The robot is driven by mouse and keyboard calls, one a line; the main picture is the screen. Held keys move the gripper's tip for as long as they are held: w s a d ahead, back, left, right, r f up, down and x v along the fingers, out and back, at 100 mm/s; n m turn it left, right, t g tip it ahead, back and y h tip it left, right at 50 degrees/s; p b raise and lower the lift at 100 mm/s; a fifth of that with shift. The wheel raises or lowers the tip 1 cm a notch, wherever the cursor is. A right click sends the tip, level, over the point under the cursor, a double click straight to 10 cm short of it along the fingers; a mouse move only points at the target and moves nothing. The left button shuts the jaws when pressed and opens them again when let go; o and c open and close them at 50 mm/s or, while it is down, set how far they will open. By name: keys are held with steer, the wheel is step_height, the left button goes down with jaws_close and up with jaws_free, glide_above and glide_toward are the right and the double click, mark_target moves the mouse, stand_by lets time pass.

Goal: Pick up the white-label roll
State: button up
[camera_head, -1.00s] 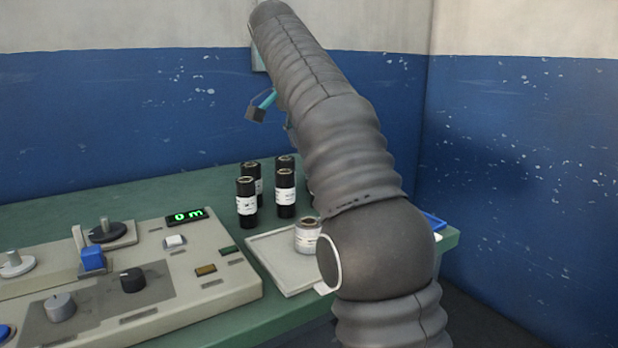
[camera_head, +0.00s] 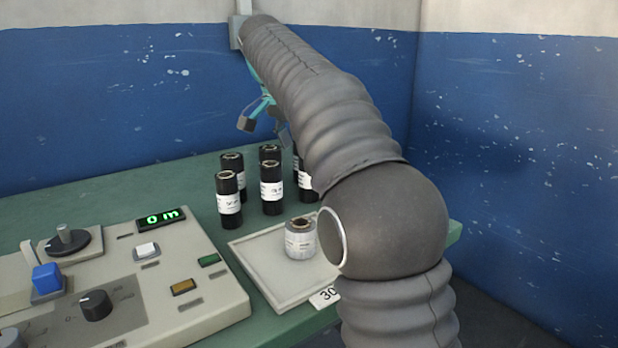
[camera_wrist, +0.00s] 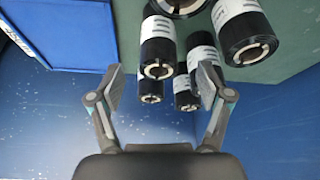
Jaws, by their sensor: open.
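Several upright black rolls with white labels stand on the green table behind the tray, among them a front-left roll (camera_head: 229,199) and a front-middle roll (camera_head: 271,187). I cannot tell which one the task means. A shorter pale-wrapped roll (camera_head: 300,239) with a brown core stands on the tray. My gripper (camera_head: 262,120) is partly hidden behind my arm, above and behind the black rolls. In the wrist view my gripper (camera_wrist: 160,82) is open and empty. A black roll with a white label (camera_wrist: 158,46) shows between the fingers, with others around it.
A pale shallow tray (camera_head: 257,262) with a card marked 30 (camera_head: 325,296) lies at the table's front. A control panel (camera_head: 215,290) with a green "0 m" display (camera_head: 161,217) fills the left. A blue wall stands close behind. A blue object (camera_wrist: 65,30) shows in the wrist view.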

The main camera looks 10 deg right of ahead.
steer(key=shift+x, duration=3.6)
steer(key=shift+s, duration=0.1)
steer(key=c, duration=1.3)
